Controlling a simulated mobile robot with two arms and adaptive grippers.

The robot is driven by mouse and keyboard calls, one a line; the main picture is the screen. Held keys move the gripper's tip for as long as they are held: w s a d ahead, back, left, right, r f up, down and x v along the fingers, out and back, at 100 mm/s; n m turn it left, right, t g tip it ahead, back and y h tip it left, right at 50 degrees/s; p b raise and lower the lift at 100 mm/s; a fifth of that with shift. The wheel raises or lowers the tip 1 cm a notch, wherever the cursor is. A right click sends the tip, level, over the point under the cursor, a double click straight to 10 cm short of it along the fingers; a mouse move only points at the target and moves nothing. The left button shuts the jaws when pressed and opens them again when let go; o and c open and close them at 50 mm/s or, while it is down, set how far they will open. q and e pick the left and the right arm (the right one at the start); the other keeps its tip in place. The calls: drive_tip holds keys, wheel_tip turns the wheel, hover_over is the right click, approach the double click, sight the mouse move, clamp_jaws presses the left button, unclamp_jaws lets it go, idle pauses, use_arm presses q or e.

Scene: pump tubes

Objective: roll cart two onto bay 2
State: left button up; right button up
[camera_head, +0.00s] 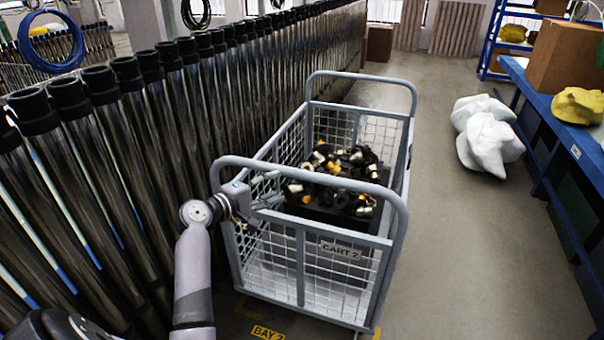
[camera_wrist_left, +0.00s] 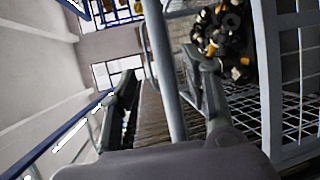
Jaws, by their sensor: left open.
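Cart two (camera_head: 301,268) is a grey wire-mesh cart with a "CART 2" plate (camera_head: 340,249) on its near end and a raised handle at each end. It stands upright in the aisle and holds a heap of dark parts. The yellow "BAY 2" floor label (camera_head: 267,333) lies just in front of its near end; the cart hides much of the floor there. My left gripper (camera_head: 258,198) is at the left side of the near handle. In the left wrist view its open fingers (camera_wrist_left: 166,85) stand either side of a grey cart bar (camera_wrist_left: 162,60); contact is unclear.
A long row of upright metal tubes (camera_head: 190,110) stands close along the cart's left side. White sacks (camera_head: 487,135) lie on the floor to the right, before a blue bench (camera_head: 550,105). The floor (camera_head: 460,240) right of the cart is clear.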

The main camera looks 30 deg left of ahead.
sight(298, 176)
use_arm(q)
drive_tip(key=x, duration=1)
drive_tip(key=shift+w+f, duration=0.1)
drive_tip(key=shift+w, duration=0.1)
drive_tip(key=shift+x, duration=0.75)
drive_tip(key=shift+d, duration=0.1)
use_arm(e)
drive_tip(key=shift+w+d+r, duration=0.15)
drive_tip(key=shift+w+r, duration=0.1)
drive_tip(key=shift+w, duration=0.55)
use_arm(q)
drive_tip(key=shift+c, duration=0.5)
use_arm(e)
drive_tip(key=shift+s, duration=0.1)
use_arm(q)
drive_tip(key=shift+c, duration=0.6)
clamp_jaws()
use_arm(e)
drive_tip(key=shift+a, duration=0.2)
